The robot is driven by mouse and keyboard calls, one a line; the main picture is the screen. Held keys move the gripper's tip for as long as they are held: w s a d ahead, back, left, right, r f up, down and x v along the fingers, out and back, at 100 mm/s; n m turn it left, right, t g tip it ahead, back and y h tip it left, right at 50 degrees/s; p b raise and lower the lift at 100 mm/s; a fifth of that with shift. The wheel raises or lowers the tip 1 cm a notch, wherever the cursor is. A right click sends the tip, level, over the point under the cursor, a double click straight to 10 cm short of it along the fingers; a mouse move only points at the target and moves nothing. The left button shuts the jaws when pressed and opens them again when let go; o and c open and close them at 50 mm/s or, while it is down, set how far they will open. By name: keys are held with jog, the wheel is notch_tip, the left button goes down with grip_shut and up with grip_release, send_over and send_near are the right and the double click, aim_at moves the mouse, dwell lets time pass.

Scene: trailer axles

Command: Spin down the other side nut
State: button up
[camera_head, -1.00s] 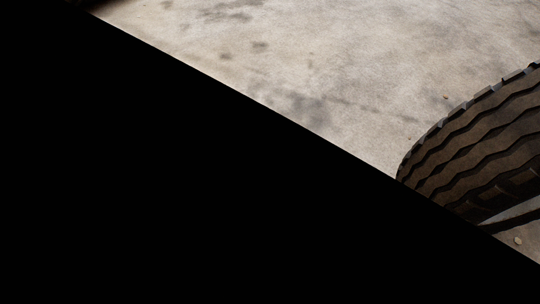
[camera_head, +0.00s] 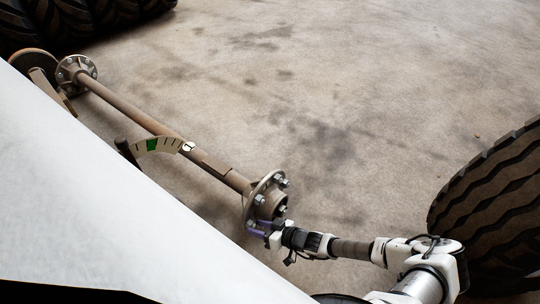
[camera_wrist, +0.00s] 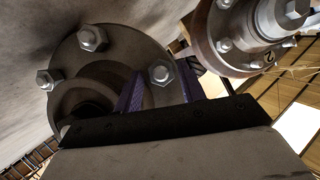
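A brown axle (camera_head: 140,115) lies diagonally in the head view, with a bolted hub at each end. The far hub (camera_head: 76,72) is at the upper left. My gripper (camera_head: 260,228) is at the near hub (camera_head: 268,196), its purple fingers close to the flange's lower edge. In the wrist view, a round flange (camera_wrist: 62,72) with several bolt nuts (camera_wrist: 92,38) fills the left. The purple fingers of my gripper (camera_wrist: 160,88) stand apart, with the flange and a nut (camera_wrist: 161,72) seen between and beyond them. The hub's centre is dark and partly covered by my gripper.
A large tyre (camera_head: 495,205) is at the right, another (camera_head: 60,20) at the upper left. Another bolted hub (camera_wrist: 250,30), marked 2, is at the wrist view's upper right. Concrete floor (camera_head: 350,90) is open beyond the axle.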

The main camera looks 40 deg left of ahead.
jog(key=shift+s+a+f, duration=0.1)
jog(key=shift+a, duration=0.25)
jog(key=shift+c, duration=0.3)
grip_shut()
jog(key=shift+o, duration=1.8)
grip_release()
jog(key=shift+m, duration=0.3)
jog(key=p+v, duration=0.8)
jog(key=v, duration=0.5)
jog(key=shift+d, duration=0.4)
